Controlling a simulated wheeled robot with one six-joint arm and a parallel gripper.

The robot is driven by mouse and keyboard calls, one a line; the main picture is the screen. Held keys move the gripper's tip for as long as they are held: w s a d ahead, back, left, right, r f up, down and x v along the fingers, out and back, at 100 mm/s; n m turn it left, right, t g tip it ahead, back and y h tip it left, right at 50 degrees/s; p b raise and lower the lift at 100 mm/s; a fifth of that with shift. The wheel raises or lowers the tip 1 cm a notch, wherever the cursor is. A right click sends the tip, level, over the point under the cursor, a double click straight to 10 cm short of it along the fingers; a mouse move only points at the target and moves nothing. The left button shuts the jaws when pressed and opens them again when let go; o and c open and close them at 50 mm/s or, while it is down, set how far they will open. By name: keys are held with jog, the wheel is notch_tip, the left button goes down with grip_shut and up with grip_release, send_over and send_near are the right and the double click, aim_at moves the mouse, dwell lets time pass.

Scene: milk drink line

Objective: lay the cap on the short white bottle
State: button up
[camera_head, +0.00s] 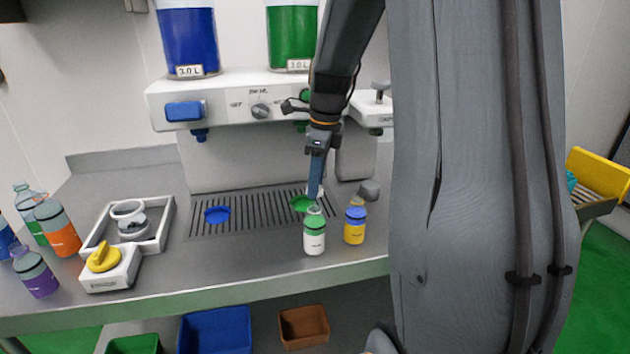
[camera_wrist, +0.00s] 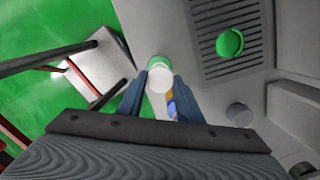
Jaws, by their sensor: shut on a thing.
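The short white bottle (camera_head: 314,241) stands upright near the counter's front edge, with a green upper band and a pale label. My gripper (camera_head: 316,194) points down just above its neck. In the wrist view my gripper (camera_wrist: 160,82) is shut on the white cap (camera_wrist: 160,80), which sits between the fingertips. The green part of the bottle (camera_wrist: 158,61) shows just beyond the cap. The cap looks slightly above the bottle mouth; whether they touch I cannot tell.
A yellow bottle with a blue band (camera_head: 354,232) stands close on the right. A green disc (camera_head: 301,203) and a blue disc (camera_head: 217,215) lie on the drain grate (camera_head: 250,222). A white tray (camera_head: 167,216) and several coloured bottles are left. The counter left of the bottle is clear.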

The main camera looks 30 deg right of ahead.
aim_at(316, 204)
jog(key=shift+f+b, duration=1)
jog(key=shift+f, duration=0.8)
jog(key=o, duration=1.1)
jog(key=r, duration=0.2)
jog(key=r+b, duration=0.1)
jog(key=r, duration=0.4)
jog(key=shift+s+d+r+b, duration=0.35)
